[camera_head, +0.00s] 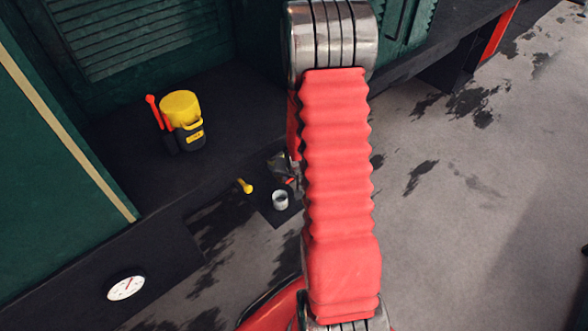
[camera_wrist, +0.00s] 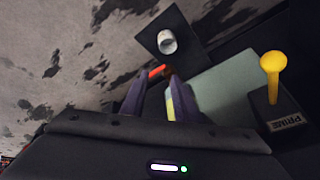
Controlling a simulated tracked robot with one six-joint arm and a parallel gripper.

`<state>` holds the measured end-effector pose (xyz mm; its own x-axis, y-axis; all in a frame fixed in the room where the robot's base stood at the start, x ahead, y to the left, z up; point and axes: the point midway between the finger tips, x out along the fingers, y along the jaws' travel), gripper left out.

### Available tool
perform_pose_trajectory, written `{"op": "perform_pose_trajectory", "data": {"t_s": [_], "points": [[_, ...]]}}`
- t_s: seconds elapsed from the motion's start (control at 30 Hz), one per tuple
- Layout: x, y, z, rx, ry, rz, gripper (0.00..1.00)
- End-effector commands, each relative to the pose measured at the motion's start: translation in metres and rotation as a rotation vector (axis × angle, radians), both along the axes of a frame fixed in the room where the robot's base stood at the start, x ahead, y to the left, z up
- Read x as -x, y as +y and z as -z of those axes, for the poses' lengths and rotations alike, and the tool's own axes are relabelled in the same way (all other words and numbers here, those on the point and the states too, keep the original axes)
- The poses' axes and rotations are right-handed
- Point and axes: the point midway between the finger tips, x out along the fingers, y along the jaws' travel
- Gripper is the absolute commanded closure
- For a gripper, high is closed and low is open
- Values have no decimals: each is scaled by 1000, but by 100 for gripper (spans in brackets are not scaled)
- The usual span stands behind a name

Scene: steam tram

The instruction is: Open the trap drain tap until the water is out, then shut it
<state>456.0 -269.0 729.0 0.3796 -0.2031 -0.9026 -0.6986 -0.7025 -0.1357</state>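In the wrist view my gripper (camera_wrist: 158,82) has its two dark fingers apart, with a gap between them. A small red handle (camera_wrist: 157,71), which looks like the tap's lever, shows at the fingertips; I cannot tell if they touch it. A white cup (camera_wrist: 167,41) stands just beyond on a dark square plate (camera_wrist: 150,28). In the head view the cup (camera_head: 280,201) is left of my red arm, and a bit of red (camera_head: 291,181) shows above it. My arm hides most of the area around the tap. The water is not visible.
A yellow-knobbed lever (camera_wrist: 273,65) labelled PRIME is right of my gripper, beside a pale green block (camera_wrist: 222,82). In the head view a yellow-topped black container (camera_head: 181,108) sits on the dark ledge. A round gauge (camera_head: 126,287) is at lower left. Stained floor lies right.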

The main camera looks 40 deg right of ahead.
Motion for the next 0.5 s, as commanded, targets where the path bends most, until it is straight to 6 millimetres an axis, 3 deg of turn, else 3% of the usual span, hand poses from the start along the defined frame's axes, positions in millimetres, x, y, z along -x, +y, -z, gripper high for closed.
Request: {"op": "perform_pose_trajectory", "data": {"t_s": [0.03,0.5], "points": [[3,-5,15,-11,-9,21,72],[25,-35,130,-108,-175,227,72]]}}
